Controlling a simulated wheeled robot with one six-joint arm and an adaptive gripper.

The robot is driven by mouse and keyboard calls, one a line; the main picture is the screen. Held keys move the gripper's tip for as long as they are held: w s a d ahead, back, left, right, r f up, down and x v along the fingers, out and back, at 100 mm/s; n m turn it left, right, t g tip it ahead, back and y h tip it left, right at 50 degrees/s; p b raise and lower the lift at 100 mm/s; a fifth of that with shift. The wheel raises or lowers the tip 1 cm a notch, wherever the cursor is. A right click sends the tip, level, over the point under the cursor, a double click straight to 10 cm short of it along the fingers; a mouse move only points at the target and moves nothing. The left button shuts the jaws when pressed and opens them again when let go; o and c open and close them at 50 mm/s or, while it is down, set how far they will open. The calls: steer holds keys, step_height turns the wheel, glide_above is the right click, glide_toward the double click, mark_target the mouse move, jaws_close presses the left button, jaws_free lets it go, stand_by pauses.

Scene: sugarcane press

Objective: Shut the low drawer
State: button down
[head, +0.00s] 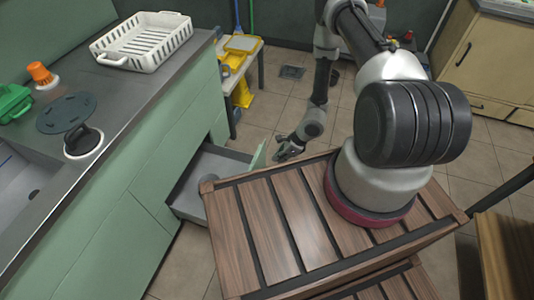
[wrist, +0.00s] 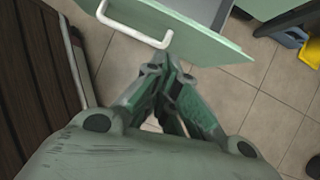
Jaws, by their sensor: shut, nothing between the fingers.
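The low drawer (head: 183,196) stands pulled out from the green cabinet at floor level, with a grey object (head: 203,193) inside. Its light green front (wrist: 185,32) fills the top of the wrist view and carries a white bar handle (wrist: 134,25). My gripper (head: 279,157) is low on the outer side of the drawer front, to its right in the head view. In the wrist view my gripper (wrist: 167,62) is shut and empty, its tips close below the drawer front, right of the handle. I cannot tell whether they touch it.
My slatted wooden deck hides part of the drawer in the head view. A small table (head: 246,47) with yellow items stands behind the drawer. A drain (head: 292,72) lies in the tiled floor. The counter (head: 127,87) holds a white dish rack (head: 142,41).

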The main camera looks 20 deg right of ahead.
steer(key=w+d+m+h, duration=0.1)
steer(key=w+d+m, duration=0.1)
steer(key=w, duration=0.2)
steer(key=w+a+r+x, duration=0.1)
steer(key=w+x, duration=0.1)
steer(key=x, duration=1)
steer(key=shift+w+t+h, duration=0.3)
steer(key=shift+w, duration=0.05)
steer(key=shift+a+f, duration=0.1)
steer(key=shift+f, duration=0.05)
